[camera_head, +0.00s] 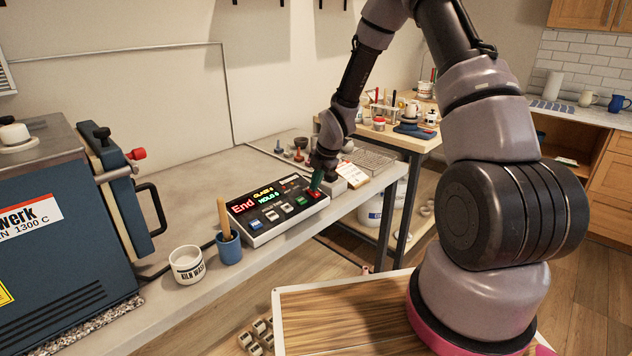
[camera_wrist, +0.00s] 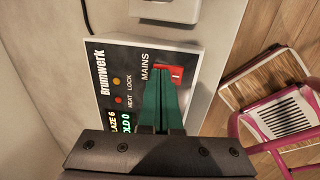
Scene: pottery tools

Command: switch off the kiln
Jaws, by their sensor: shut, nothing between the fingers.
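The kiln (camera_head: 60,260) is the blue box at the left, with a black handle on its side. Its control box (camera_head: 256,237) lies on the bench; the display shows a red "End" and "HOLD 0". The red mains switch (camera_wrist: 176,72) is beside the word MAINS at the panel's end in the wrist view. My gripper (camera_head: 316,188) is shut and empty, its green fingers pointing down at that end. In the wrist view the fingertips (camera_wrist: 161,70) overlap the switch and hide part of it. I cannot tell whether they touch it.
A white "KILN WATCH" cup (camera_head: 187,266) and a blue cup (camera_head: 229,249) with a wooden handle stand left of the control box. A wire rack (camera_head: 368,160) and small items lie behind my gripper. The bench's front edge is close to the box.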

